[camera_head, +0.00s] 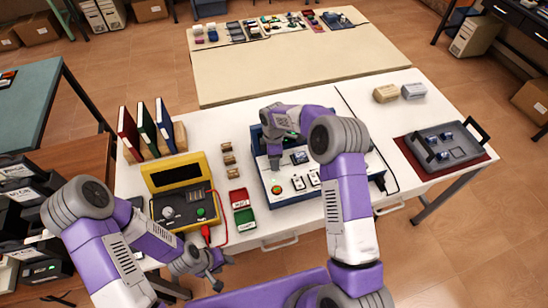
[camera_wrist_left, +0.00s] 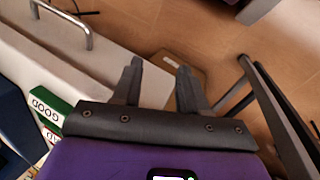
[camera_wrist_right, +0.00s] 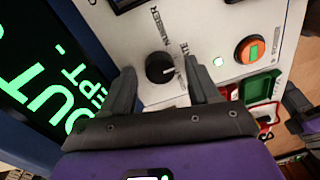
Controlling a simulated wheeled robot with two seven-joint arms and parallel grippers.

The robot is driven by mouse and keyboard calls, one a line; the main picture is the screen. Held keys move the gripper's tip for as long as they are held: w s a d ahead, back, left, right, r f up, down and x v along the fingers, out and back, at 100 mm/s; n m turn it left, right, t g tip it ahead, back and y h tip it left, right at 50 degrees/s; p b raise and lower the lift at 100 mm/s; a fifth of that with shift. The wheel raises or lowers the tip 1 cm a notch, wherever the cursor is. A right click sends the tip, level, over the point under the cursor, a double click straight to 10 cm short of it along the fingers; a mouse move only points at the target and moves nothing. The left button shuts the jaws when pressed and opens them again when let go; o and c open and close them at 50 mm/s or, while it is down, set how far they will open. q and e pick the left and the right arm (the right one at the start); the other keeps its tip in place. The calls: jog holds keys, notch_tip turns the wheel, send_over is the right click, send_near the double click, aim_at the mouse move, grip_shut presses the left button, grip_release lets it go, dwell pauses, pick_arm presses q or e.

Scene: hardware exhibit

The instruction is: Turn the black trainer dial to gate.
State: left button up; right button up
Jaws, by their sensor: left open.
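The black dial (camera_wrist_right: 160,67) sits on the white panel of the trainer (camera_head: 312,200), between printed labels; one reads NUMBER and another, partly covered, seems to end in ATE. A pale mark shows on the dial's right side, but its exact setting is hard to tell. My right gripper (camera_wrist_right: 160,72) is open, its fingers on either side of the dial with gaps to it. In the head view my right gripper (camera_head: 275,157) is over the trainer's left part and hides the dial. My left gripper (camera_wrist_left: 158,68) is open and empty, off the table's front edge; it also shows in the head view (camera_head: 219,279).
A yellow case (camera_head: 180,172) and red and green trays (camera_head: 238,197) lie left of the trainer.

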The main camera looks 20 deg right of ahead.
jog(key=r, duration=0.7)
jog(key=shift+w+r+p, duration=0.2)
jog(key=shift+r+p, duration=0.1)
dwell(0.3)
